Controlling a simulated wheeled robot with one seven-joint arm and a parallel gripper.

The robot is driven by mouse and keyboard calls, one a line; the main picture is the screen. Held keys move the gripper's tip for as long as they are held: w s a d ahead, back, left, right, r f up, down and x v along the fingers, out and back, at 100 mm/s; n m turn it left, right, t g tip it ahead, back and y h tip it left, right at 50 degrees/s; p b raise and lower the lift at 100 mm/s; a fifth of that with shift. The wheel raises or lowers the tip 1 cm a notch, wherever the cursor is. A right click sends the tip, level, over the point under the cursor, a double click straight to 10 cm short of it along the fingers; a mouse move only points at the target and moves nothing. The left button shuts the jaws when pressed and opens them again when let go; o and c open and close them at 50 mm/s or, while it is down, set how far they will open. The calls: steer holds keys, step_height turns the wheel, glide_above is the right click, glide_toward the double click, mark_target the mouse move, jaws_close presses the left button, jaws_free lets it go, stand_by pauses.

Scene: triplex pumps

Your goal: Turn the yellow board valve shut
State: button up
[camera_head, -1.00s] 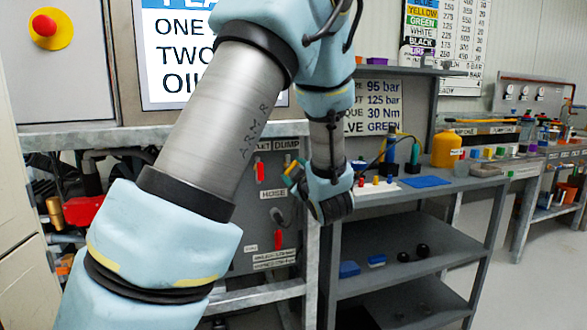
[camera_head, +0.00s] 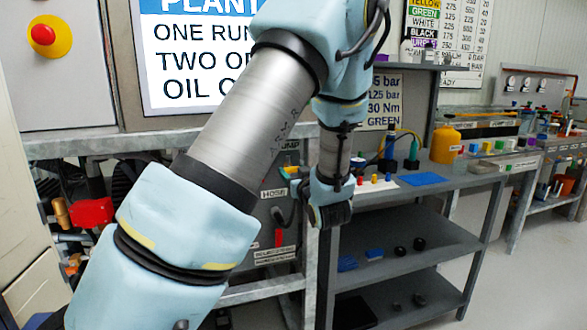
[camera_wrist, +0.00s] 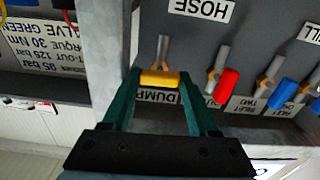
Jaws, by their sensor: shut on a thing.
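The yellow valve handle (camera_wrist: 158,79) is on the grey board (camera_wrist: 185,30), above the DUMP label (camera_wrist: 158,97) in the wrist view. Its metal stem (camera_wrist: 163,50) runs up from the handle in that view. My gripper (camera_wrist: 159,77) has its two green fingers on either side of the yellow handle, shut on it. In the head view my wrist hides most of this part of the board, and the handle is hard to make out there.
A red-handled valve (camera_wrist: 227,86) sits close right of my gripper in the wrist view, with blue-handled valves (camera_wrist: 283,92) beyond. A HOSE label (camera_wrist: 202,8) is near. In the head view, a grey shelf bench (camera_head: 455,180) stands right of the board.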

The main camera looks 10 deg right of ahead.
steer(key=shift+f+m, duration=0.1)
steer(key=shift+m, duration=0.3)
steer(key=o, duration=1.4)
steer(key=shift+d, duration=0.1)
